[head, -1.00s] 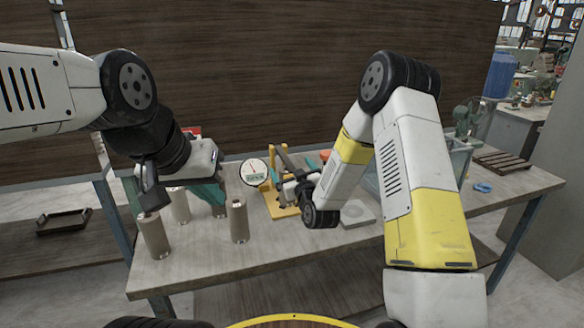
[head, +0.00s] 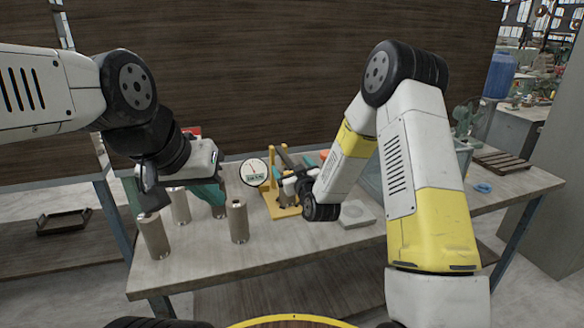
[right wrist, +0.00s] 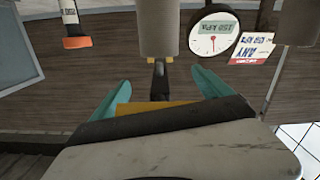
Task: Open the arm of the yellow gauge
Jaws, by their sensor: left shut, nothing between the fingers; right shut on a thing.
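The yellow gauge has a yellow base and post (head: 268,197) and stands on the table. A round white dial (head: 254,173) is at its left; a dial also shows at the top of the right wrist view (right wrist: 213,34). Its brown-grey arm (head: 286,157) rises tilted beside the post. My right gripper (head: 287,188) is at the gauge, shut on the arm; its fingertips are mostly hidden in the head view. In the right wrist view its teal fingers (right wrist: 158,84) flank a dark stem. My left gripper (head: 212,194) is shut and empty, left of the gauge among cylinders.
Several grey-brown cylinders stand at the table's left, one (head: 237,222) in front of the gauge. A grey slab (head: 357,214) lies right of the gauge, near a clear-sided tank (head: 462,160). A blue item (head: 482,188) lies farther right. The front table strip is clear.

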